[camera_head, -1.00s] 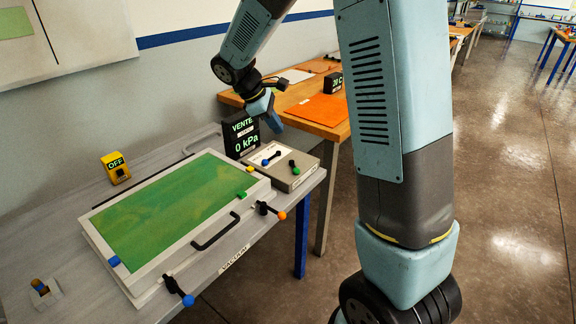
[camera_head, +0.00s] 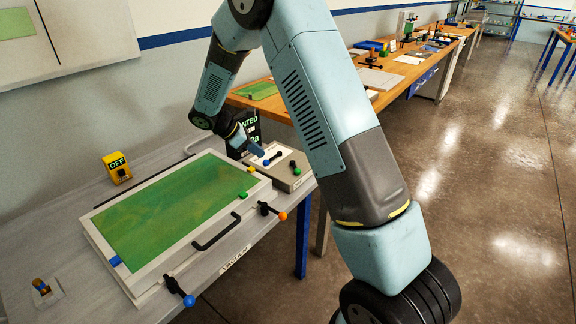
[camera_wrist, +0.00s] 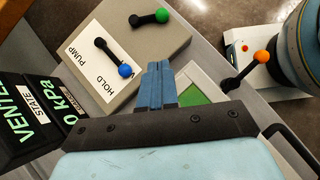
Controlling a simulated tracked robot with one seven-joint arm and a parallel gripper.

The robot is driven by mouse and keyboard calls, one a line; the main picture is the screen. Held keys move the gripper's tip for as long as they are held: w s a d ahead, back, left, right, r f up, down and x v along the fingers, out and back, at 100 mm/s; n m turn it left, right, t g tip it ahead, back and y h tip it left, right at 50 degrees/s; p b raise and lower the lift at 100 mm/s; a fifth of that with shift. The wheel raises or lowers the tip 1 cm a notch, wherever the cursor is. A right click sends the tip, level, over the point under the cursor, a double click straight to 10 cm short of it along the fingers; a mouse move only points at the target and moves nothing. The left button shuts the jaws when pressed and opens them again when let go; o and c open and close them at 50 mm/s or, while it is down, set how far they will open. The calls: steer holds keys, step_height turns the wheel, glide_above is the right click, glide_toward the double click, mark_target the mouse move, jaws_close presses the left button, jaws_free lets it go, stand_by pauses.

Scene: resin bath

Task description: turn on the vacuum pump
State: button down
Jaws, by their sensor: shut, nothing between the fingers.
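A yellow switch box (camera_head: 116,166) with a black knob and a lit sign reading OFF stands at the back left of the grey bench in the head view. A grey valve box (camera_head: 290,178) sits at the bench's right end. A second lever there has a green knob (camera_wrist: 162,15). My gripper (camera_wrist: 158,66) is shut and empty, with its blue fingertips just right of the blue knob in the wrist view. Whether they touch it is unclear.
A black display (camera_wrist: 22,120) reading VENTED and 0 kPa stands beside the valve box, partly hidden by my gripper in the head view. A flat chamber with a green panel (camera_head: 165,210), black handle (camera_head: 215,232), orange-knobbed (camera_head: 272,211) and blue-knobbed (camera_head: 178,291) levers fills the bench front.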

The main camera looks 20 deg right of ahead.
mark_target(294, 170)
steer(key=shift+d+f, duration=0.1)
steer(key=x, duration=1)
steer(key=shift+d, duration=0.15)
steer(key=shift+d+f, duration=0.15)
steer(key=shift+d, duration=0.9)
steer(key=shift+d+f, duration=0.15)
steer(key=shift+d, duration=0.5)
